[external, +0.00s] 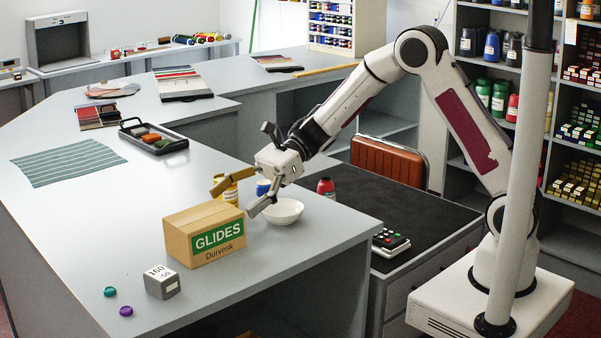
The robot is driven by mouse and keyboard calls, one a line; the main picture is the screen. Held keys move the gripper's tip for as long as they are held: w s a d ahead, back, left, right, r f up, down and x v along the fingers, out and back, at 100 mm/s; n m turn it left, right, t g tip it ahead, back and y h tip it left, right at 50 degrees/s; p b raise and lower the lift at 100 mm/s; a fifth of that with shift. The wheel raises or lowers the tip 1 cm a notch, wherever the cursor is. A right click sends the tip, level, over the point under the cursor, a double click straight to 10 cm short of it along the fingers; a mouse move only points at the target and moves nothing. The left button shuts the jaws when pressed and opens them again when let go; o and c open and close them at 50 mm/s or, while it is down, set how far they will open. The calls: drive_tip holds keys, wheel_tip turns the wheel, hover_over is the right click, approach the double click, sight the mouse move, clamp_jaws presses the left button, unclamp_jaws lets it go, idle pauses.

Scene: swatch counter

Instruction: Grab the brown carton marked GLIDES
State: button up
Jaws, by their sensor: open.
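The brown carton (203,234) stands upright on the grey counter, with a green label reading GLIDES and the word Durvesk below it on the side facing the camera. My gripper (232,199) is open and empty, just behind and above the carton's right end in the external view. Its two fingers are spread apart and point down to the left. I cannot tell whether either finger touches the carton.
A white bowl (284,211), a yellow container (228,189) and a blue container (263,187) stand close to my gripper. Counter left of the carton is clear.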

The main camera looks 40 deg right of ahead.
sight(228, 215)
drive_tip(key=shift+s+d+f+n, duration=0.15)
drive_tip(key=shift+f+n, duration=0.25)
drive_tip(key=shift+f, duration=0.5)
drive_tip(key=shift+x, duration=1.35)
drive_tip(key=shift+x, duration=2.6)
drive_tip(key=shift+f, duration=0.15)
drive_tip(key=c, duration=1.4)
